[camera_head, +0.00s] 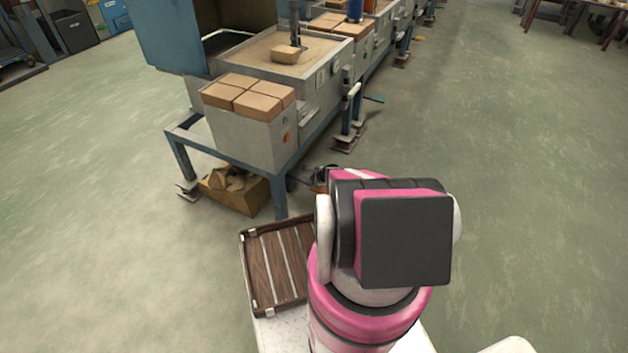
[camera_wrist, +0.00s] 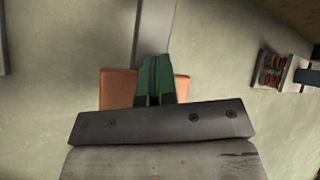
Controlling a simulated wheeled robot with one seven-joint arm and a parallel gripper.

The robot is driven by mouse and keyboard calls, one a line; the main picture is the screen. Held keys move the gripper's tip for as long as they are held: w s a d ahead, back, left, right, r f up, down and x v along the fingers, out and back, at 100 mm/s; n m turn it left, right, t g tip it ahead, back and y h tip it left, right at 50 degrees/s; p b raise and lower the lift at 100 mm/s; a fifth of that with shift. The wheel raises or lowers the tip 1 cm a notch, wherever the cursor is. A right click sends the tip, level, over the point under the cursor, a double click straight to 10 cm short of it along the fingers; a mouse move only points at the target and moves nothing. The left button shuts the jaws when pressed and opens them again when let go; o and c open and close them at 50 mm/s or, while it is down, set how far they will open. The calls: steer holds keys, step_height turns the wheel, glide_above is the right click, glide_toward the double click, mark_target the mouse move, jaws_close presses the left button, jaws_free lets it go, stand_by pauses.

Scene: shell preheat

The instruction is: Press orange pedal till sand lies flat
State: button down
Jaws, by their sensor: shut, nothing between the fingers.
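The orange pedal (camera_wrist: 114,87) is in the wrist view, a flat plate on the end of a grey bar, close to the floor. My gripper (camera_wrist: 156,60) is shut and empty, its green fingers in front of the middle of the pedal. I cannot tell whether they touch it. In the head view a small orange bit of the pedal (camera_head: 319,188) shows beside my arm, which hides most of the gripper. The sand (camera_head: 245,57) fills a grey tank on the blue bench. A tan block (camera_head: 286,53) sits in it below a vertical rod.
A grey box topped with tan blocks (camera_head: 249,96) stands at the near end of the bench. A carton (camera_head: 237,193) lies beneath. A blue bench leg (camera_head: 279,199) stands left of the pedal. A wooden tray (camera_head: 277,265) is beside my arm.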

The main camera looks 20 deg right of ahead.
steer(key=shift+w+a+r, duration=0.1)
steer(key=shift+a+r, duration=0.05)
steer(key=shift+r, duration=1.5)
step_height(320, 180, up, 5)
steer(key=shift+w+a, duration=0.1)
stand_by(0.5)
